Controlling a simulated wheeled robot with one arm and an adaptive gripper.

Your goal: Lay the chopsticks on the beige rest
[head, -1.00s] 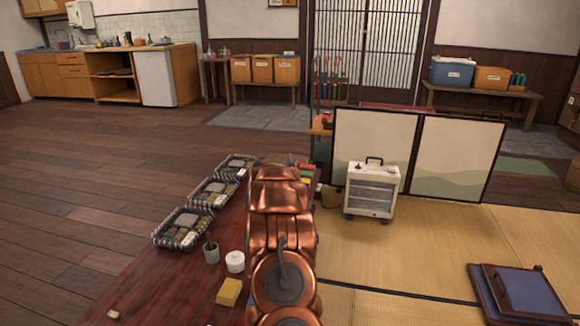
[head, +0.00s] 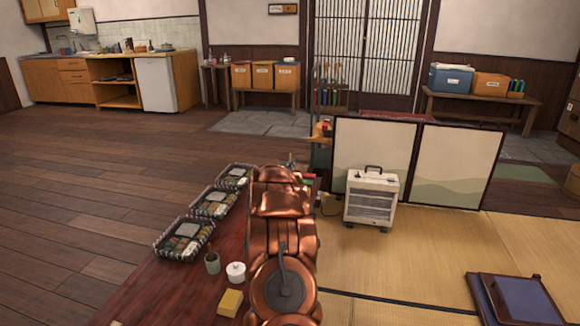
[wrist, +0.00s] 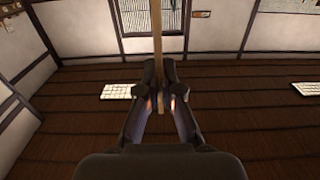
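In the wrist view my gripper (wrist: 160,75) is shut on the chopsticks (wrist: 158,28), a long, thin light-brown length. They run up between the fingertips and out of the top of the picture, and a short end shows below the tips. In the head view my copper-coloured arm hides the gripper and chopsticks. A small beige piece (head: 116,323), perhaps the rest, shows at the bottom edge of the head view on the dark red table (head: 165,285). It is mostly cut off and lies left of my arm.
Several packed lunch trays (head: 185,238) line the table's left edge. A green cup (head: 212,263), white lidded pot (head: 236,271) and yellow block (head: 230,302) stand between them and my arm. A white heater (head: 372,197) stands on the tatami to the right, before a folding screen (head: 462,160).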

